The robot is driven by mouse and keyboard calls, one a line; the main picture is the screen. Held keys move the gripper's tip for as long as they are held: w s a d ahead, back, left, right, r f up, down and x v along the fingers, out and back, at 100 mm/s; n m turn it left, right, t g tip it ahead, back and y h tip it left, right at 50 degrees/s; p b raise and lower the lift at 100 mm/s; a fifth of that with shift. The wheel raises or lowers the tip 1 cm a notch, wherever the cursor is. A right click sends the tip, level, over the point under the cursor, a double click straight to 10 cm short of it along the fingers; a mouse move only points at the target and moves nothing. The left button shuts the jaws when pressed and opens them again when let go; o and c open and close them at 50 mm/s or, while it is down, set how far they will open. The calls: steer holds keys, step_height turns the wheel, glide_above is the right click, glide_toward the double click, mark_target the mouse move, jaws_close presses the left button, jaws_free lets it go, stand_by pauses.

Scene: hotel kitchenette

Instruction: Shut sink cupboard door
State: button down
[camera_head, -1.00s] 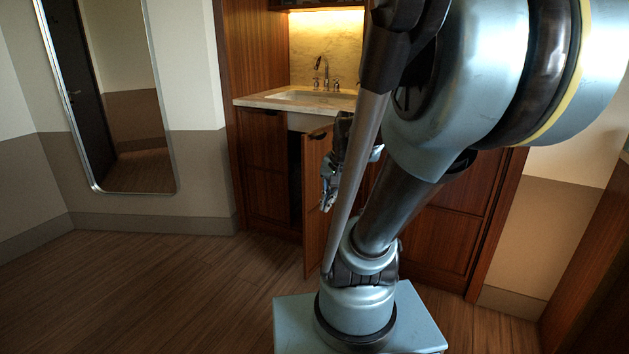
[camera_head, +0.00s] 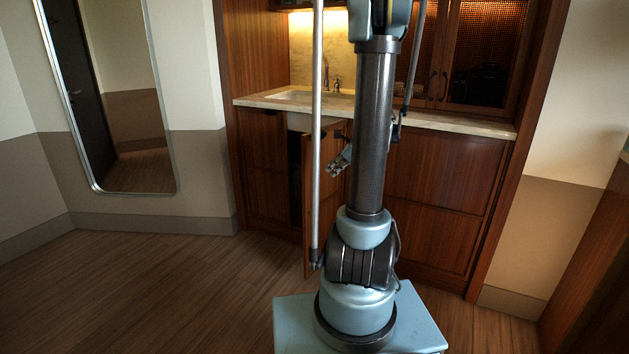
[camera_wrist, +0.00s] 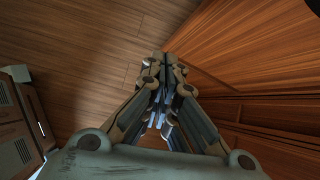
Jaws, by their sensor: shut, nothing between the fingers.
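The sink cupboard door (camera_head: 329,208) stands ajar below the sink, its free edge swung out toward me. A dark gap shows on its left, between it and the cabinet front. My gripper (camera_head: 335,170) is shut and empty, close in front of the door's outer face in the head view. I cannot tell whether it touches the door. The wrist view shows the closed fingers (camera_wrist: 165,68) beside a large wooden panel (camera_wrist: 245,45), with the floor beyond. My arm hides part of the door and its right side.
The sink (camera_head: 290,96) is set in a pale countertop (camera_head: 460,124) above the cupboard. Closed wooden fronts (camera_head: 440,175) lie to the right. A tall mirror (camera_head: 120,110) hangs on the left wall. Open wooden floor (camera_head: 150,290) lies at the left.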

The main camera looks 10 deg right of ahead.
steer(key=w+d+f+m, duration=0.1)
steer(key=w+d+m, duration=0.2)
glide_toward(307, 183)
step_height(307, 183, down, 4)
steer(key=s+d, duration=0.1)
steer(key=shift+w+a+r+t, duration=0.1)
steer(key=shift+w+a+t, duration=0.3)
steer(key=shift+w+a, duration=1)
